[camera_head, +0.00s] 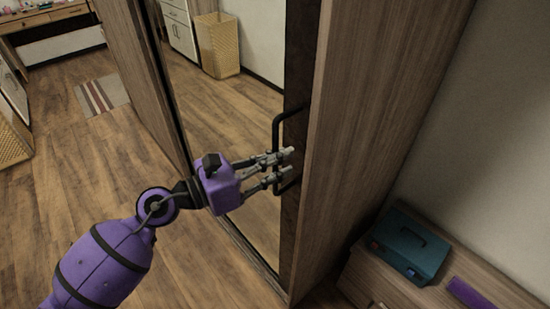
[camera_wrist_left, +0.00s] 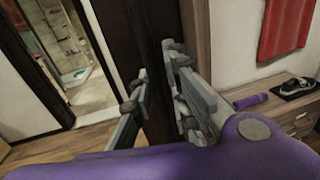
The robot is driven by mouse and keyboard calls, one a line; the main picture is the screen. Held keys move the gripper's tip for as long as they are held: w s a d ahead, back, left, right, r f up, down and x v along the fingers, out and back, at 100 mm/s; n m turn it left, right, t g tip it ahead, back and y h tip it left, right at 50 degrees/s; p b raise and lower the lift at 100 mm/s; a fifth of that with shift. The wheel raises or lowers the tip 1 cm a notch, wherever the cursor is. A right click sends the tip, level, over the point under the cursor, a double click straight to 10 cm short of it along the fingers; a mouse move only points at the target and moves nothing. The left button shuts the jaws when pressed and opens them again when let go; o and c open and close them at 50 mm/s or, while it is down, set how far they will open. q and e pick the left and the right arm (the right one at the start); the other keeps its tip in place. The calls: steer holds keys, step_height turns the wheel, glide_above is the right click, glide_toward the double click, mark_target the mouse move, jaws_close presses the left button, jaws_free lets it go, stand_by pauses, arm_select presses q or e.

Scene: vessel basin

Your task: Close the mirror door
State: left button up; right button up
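The mirror door (camera_head: 235,125) is a tall mirror with a dark frame strip along its right edge, beside the wooden cabinet side. It reflects floor and furniture. I cannot tell how wide any gap at its edge is. A black bar handle (camera_head: 276,135) stands out from the dark strip. My left gripper (camera_head: 288,162) is at the handle, its fingers apart and reaching past the bar. In the left wrist view the gripper (camera_wrist_left: 157,85) has its fingers on either side of a dark upright strip. Contact with the handle is unclear. My right gripper is out of view.
A wooden cabinet side (camera_head: 375,120) stands right of the door. A low drawer unit (camera_head: 375,289) at lower right carries a teal case (camera_head: 410,246) and a purple roll (camera_head: 470,293). Open wooden floor (camera_head: 60,220) lies at left, with a striped mat (camera_head: 102,95).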

arm_select(q)
steer(key=shift+o, duration=1.2)
steer(key=shift+s, duration=0.1)
steer(key=v, duration=1.2)
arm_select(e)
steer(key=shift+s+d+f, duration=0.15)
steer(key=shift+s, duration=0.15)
arm_select(q)
steer(key=shift+d, duration=0.1)
